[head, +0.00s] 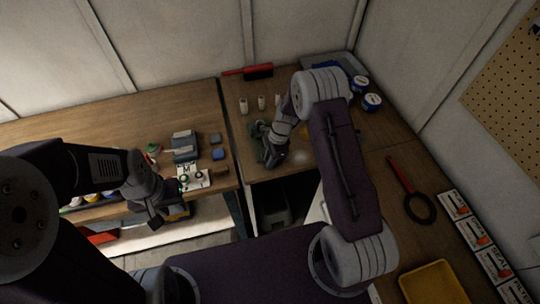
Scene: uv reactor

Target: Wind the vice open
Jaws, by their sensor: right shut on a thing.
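The vice (257,143) looks dark green and sits on the right-hand bench near the corner where the two benches meet. My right arm reaches over it, and my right gripper (269,160) is at its near side, shut on the vice's handle. The gripper hides most of the handle and part of the vice, so the jaw gap cannot be made out. My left gripper (152,216) hangs at the front edge of the left bench, away from the vice. Its fingers are dark and small, and I cannot tell whether they are open.
Several pale cylinders (262,102) stand behind the vice. A red-handled brush (248,71) lies at the back. Blue-labelled tubs (372,102) stand at the back right. A white board (194,178) and blue blocks (218,154) are on the left bench. A yellow tray (430,284) is front right.

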